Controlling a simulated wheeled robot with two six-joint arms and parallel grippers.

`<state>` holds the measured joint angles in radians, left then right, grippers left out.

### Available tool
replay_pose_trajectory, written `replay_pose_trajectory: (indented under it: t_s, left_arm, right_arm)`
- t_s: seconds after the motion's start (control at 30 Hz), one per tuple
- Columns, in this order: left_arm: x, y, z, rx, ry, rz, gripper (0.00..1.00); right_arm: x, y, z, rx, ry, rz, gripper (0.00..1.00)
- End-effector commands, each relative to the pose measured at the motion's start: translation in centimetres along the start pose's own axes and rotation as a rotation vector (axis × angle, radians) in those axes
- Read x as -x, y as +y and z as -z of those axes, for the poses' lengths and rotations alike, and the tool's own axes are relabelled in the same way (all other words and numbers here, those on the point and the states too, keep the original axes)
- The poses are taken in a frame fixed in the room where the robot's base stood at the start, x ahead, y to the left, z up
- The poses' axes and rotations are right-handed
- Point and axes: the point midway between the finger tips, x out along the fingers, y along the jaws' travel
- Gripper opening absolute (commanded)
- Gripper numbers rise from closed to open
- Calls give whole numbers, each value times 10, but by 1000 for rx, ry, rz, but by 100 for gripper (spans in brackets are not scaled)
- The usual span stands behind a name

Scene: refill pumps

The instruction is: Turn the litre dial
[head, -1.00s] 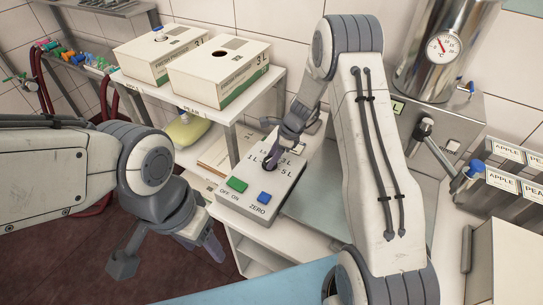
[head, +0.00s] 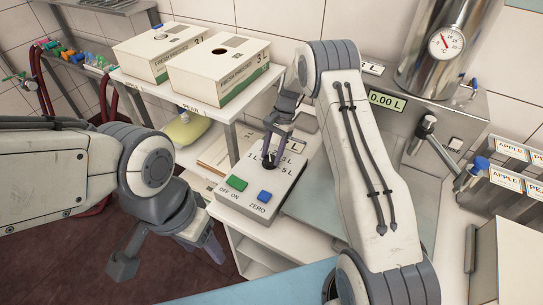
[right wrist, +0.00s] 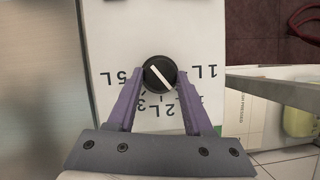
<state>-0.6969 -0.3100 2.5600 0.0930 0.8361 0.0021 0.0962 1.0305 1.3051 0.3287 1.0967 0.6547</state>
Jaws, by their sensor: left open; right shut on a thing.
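The litre dial (head: 268,165) is a round black knob on a white control box (head: 230,207). In the right wrist view the dial (right wrist: 160,75) carries a white pointer line, slanting from upper left to lower right. The labels 5L, 3L, 2L and 1L lie around it, upside down there. The lower right pointer end lies towards the side between 2L and 1L. My right gripper (right wrist: 160,78) is shut on the dial from above, one purple finger on each side. It partly hides the labels in the head view. My left gripper (head: 168,258) is open and empty, low at the left.
A display (head: 387,101) reads 0.00 L. A shelf with two cartons (head: 218,70) stands behind left. A steel tank (head: 440,55) stands at the back right.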

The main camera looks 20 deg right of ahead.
Motion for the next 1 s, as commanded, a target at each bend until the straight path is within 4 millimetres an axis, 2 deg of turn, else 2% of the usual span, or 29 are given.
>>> replay_pose_trajectory:
  t_s: [0.6,1.0]
  left_arm:
    - [-16,-1,-1,-1,0,0,60]
    - [-20,-2,-1,-1,0,0,60]
  right_arm:
    - [-1,-6,-1,539,3,-223,0]
    - [-1,-7,-3,793,2,-329,0]
